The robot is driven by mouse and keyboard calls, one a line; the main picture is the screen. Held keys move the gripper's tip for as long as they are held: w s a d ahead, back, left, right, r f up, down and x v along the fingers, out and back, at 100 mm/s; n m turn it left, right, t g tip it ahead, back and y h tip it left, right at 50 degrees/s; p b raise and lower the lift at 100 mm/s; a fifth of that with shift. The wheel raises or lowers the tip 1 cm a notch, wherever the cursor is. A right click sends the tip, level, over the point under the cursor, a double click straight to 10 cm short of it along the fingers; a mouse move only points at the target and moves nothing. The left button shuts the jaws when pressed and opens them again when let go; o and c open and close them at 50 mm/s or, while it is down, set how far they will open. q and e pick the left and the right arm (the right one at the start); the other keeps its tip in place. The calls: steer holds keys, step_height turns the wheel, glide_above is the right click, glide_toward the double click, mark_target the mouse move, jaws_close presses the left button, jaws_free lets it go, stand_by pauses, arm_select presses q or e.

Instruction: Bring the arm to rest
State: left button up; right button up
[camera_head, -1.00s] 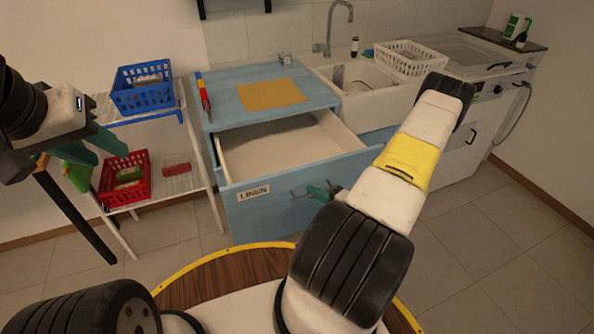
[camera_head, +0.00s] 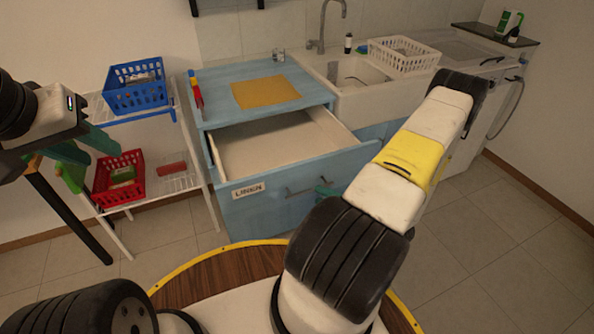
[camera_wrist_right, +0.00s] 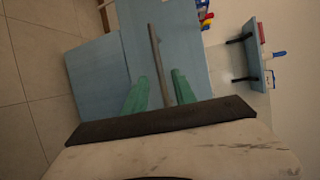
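My right arm extends across the right of the head view. My right gripper (camera_head: 327,189) is partly hidden behind that arm, by the handle of the open blue drawer (camera_head: 250,212). In the right wrist view its two green fingers (camera_wrist_right: 159,92) are apart, with the bar handle (camera_wrist_right: 154,45) showing in the gap between them; I cannot tell whether they touch it. My left gripper (camera_head: 84,146) is at the left, in front of the shelf rack. Green and orange parts show by its fingers, and I cannot tell whether it holds something.
The drawer marked LINEN stands open and looks empty. A yellow cloth (camera_head: 266,92) lies on the blue cabinet top. A white rack holds a blue basket (camera_head: 136,94) and a red basket (camera_head: 119,190). A sink (camera_head: 350,100) and white basket (camera_head: 402,57) are behind. Floor at right is clear.

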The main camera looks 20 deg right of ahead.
steer(key=shift+v, duration=1.1)
steer(key=a+r+n+g+y, duration=0.3)
steer(key=a+r+n+g, duration=0.25)
steer(key=a+r, duration=0.4)
steer(key=a+r+n+g+y, duration=0.2)
steer(key=a+r+n+g, duration=0.4)
steer(key=r, duration=0.7)
steer(key=s+a+r+n+t+h, duration=0.1)
steer(key=s+r+h, duration=0.2)
steer(key=r, duration=0.5)
steer(key=s+a+r+n+t+h, duration=0.1)
steer(key=s+r+n+t+h, duration=0.1)
steer(key=s+r+h, duration=0.2)
step_height(320, 180, up, 4)
steer(key=h, duration=0.2)
steer(key=shift+s+a+h, duration=0.25)
steer(key=shift+s+h, duration=0.05)
